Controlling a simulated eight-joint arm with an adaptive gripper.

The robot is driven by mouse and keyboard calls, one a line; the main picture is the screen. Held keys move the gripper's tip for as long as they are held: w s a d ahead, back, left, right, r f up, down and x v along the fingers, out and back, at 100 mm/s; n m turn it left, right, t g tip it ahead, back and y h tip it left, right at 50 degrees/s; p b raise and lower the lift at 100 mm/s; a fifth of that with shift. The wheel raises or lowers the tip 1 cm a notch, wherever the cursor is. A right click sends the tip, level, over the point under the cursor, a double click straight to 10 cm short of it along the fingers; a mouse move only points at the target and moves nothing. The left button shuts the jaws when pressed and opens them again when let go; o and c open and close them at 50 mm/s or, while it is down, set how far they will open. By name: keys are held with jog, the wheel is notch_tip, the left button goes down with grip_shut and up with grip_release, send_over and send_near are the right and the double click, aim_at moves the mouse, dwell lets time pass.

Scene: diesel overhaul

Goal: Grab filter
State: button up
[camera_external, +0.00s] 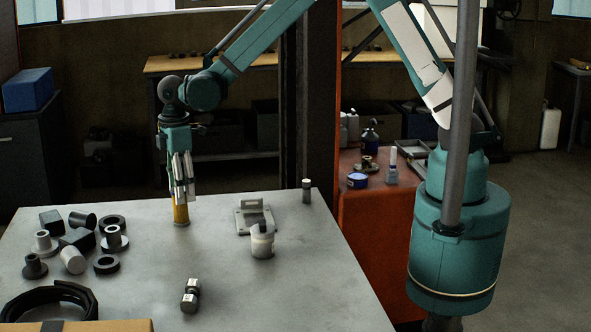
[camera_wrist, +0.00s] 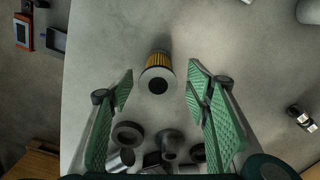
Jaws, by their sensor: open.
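The filter is a short yellow-orange pleated cylinder with a pale end cap and a dark centre hole. It stands upright on the grey table in the external view (camera_external: 181,213), below my gripper (camera_external: 182,190). In the wrist view the filter (camera_wrist: 157,72) lies between and beyond the two green-padded fingers of my gripper (camera_wrist: 160,90). The fingers are open, with a clear gap on each side of the filter in that view. In the external view the fingertips overlap the filter's upper part, so I cannot tell how far down they reach.
Several dark and pale metal parts (camera_external: 75,243) crowd the grey table's (camera_external: 215,285) left side. A white jar (camera_external: 262,243), a bracket plate (camera_external: 250,222) and a small dark cylinder (camera_external: 306,190) stand to the right. A dark curved ring (camera_external: 50,298) lies front left. Table around the filter is mostly clear.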

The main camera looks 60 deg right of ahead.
aim_at(181, 209)
jog(key=shift+f, duration=0.8)
jog(key=shift+f, duration=0.15)
jog(key=shift+w+f, duration=0.1)
jog(key=shift+f, duration=2.35)
jog(key=c, duration=1)
